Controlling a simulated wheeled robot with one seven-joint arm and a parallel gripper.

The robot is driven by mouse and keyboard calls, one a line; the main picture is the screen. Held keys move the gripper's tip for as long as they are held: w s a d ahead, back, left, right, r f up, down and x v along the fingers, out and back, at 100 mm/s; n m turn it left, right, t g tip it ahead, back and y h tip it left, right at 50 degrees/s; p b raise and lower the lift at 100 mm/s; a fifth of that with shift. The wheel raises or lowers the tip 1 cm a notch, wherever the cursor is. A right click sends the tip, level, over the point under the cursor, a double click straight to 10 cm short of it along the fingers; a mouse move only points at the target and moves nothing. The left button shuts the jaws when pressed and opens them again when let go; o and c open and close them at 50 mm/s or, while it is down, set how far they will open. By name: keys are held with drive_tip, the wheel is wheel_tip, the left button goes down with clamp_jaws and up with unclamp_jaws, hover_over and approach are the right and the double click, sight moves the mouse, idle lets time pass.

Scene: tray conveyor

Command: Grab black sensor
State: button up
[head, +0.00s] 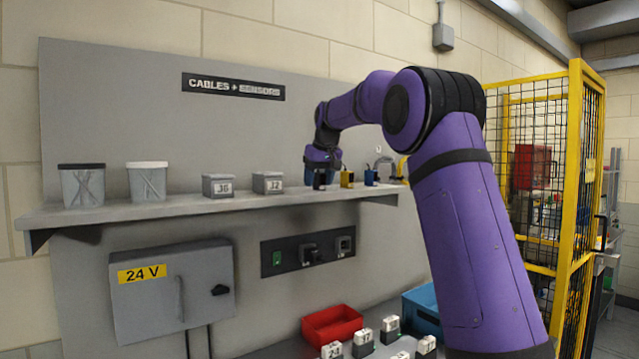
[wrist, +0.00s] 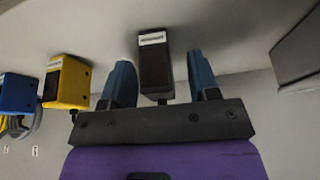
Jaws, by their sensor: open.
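The black sensor (head: 319,180) stands on the wall shelf, partly hidden by my gripper in the head view. In the wrist view the black sensor (wrist: 156,62) is a dark block with a white label, lying between the two blue fingers. My gripper (wrist: 160,82) is open, with a finger on each side of the sensor and a visible gap on the right. The gripper also shows in the head view (head: 322,170), at the shelf in front of the board.
A yellow sensor (head: 347,179) and a blue sensor (head: 371,177) stand to the right on the shelf (head: 230,204). Grey boxes (head: 218,186) and two cups (head: 83,186) stand to the left. A red bin (head: 332,325) is below.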

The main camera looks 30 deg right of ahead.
drive_tip(key=shift+w+f, duration=0.1)
drive_tip(key=shift+f, duration=0.1)
drive_tip(key=c, duration=1)
drive_tip(key=shift+r, duration=0.15)
